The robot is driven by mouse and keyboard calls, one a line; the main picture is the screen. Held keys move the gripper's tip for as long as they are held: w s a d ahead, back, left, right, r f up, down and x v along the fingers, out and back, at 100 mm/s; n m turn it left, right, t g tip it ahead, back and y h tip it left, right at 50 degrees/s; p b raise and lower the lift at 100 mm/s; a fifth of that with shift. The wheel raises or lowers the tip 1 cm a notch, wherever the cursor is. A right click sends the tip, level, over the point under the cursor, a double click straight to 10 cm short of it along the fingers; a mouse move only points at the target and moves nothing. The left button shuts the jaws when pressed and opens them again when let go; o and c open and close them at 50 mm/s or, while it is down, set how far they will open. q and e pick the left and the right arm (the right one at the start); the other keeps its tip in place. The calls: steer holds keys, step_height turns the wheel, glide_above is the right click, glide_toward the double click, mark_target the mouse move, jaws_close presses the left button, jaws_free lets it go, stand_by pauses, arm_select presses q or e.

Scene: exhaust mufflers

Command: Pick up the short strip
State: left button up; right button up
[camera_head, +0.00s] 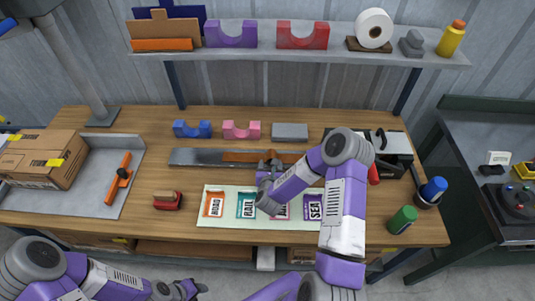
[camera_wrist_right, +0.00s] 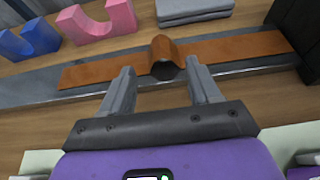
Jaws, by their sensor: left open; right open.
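An orange-brown strip (camera_wrist_right: 228,48) with a raised hump in its middle lies along a longer grey metal strip (camera_wrist_right: 30,88) on the bench. In the head view the orange-brown strip (camera_head: 238,156) is partly hidden by my right arm, and the grey strip (camera_head: 200,157) runs past it to the left. My right gripper (camera_wrist_right: 160,72) is open and empty, its fingertips just short of the hump, one to each side. It also shows in the head view (camera_head: 270,163). My left gripper (camera_head: 185,290) is low at the bottom edge, away from the strips.
Blue (camera_head: 192,129) and pink (camera_head: 241,130) cradles and a grey block (camera_head: 290,132) stand behind the strips. A labelled mat (camera_head: 235,191) lies in front. A grey tray (camera_head: 70,200) with an orange clamp (camera_head: 118,178) and cardboard boxes (camera_head: 42,160) sit left. A red stapler-like item (camera_head: 168,201) is nearby.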

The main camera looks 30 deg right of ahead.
mark_target(271, 157)
steer(key=shift+x, duration=3.2)
steer(key=shift+s, duration=0.1)
steer(key=shift+c, duration=0.2)
steer(key=c, duration=1)
